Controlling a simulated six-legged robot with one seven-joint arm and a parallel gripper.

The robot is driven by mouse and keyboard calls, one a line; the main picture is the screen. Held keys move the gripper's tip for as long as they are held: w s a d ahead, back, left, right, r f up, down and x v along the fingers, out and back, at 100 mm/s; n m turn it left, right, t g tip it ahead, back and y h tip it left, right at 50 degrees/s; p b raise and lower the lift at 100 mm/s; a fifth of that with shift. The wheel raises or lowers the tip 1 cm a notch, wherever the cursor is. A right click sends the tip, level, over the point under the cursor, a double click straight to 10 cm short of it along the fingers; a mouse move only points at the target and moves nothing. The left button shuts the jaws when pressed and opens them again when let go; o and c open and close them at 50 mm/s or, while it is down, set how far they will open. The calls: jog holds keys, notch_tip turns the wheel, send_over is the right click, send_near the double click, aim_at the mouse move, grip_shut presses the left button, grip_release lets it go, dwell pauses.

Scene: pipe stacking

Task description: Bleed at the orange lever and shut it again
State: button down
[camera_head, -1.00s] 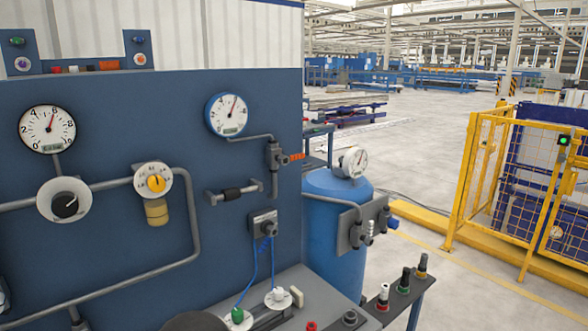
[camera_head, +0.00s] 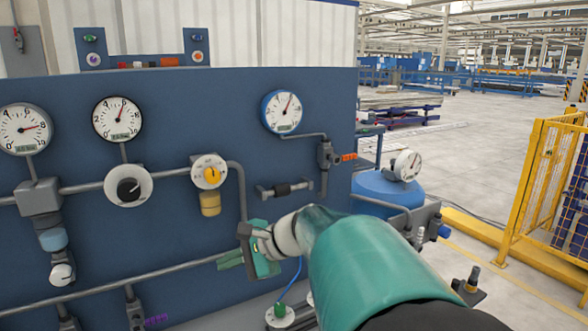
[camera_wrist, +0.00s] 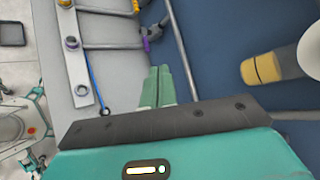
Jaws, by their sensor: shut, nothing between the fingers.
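The orange lever (camera_head: 349,157) sticks out to the right from a grey valve (camera_head: 326,153) near the panel's right edge in the head view. A blue-rimmed gauge (camera_head: 283,111) is piped to that valve. My gripper (camera_head: 229,262) is in front of the panel, low and left of the lever, clearly apart from it. Its green fingers (camera_wrist: 158,88) are closed together and empty in the wrist view. The orange lever does not show in the wrist view. My forearm covers part of the panel's lower right.
A yellow-bowled regulator (camera_head: 210,203) and a black-knob dial (camera_head: 129,187) sit left of the lever. A short horizontal handle (camera_head: 285,189) is below it. A blue tank (camera_head: 384,190) stands right of the panel. A purple lever (camera_head: 156,321) is low left. A yellow fence (camera_head: 532,190) is far right.

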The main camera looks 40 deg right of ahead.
aim_at(343, 158)
jog(key=w+d+r+m+t+h, duration=0.15)
jog(key=d+m, duration=0.25)
jog(key=d, duration=0.4)
jog(key=w+d+m+t, duration=0.2)
jog(key=d+m+t, duration=0.1)
jog(key=d, duration=0.4)
jog(key=s+d+m+t+h, duration=0.2)
jog(key=s+d+m+h, duration=0.1)
jog(key=d, duration=0.6)
jog(key=s+d+m+t+h, duration=0.2)
jog(key=d+m, duration=0.3)
jog(key=d, duration=0.4)
jog(key=s+d+m+t+h, duration=0.2)
jog(key=s+d+m+h, duration=0.2)
jog(key=d, duration=0.6)
jog(key=shift+s+r+m+h, duration=0.35)
jog(key=shift+r+m, duration=0.1)
jog(key=shift+m, duration=0.15)
jog(key=shift+w, duration=0.2)
jog(key=w+d+r, duration=0.2)
jog(key=w+r, duration=0.4)
jog(key=w, duration=0.3)
jog(key=shift+w+r, duration=0.15)
jog(key=shift+w, duration=0.05)
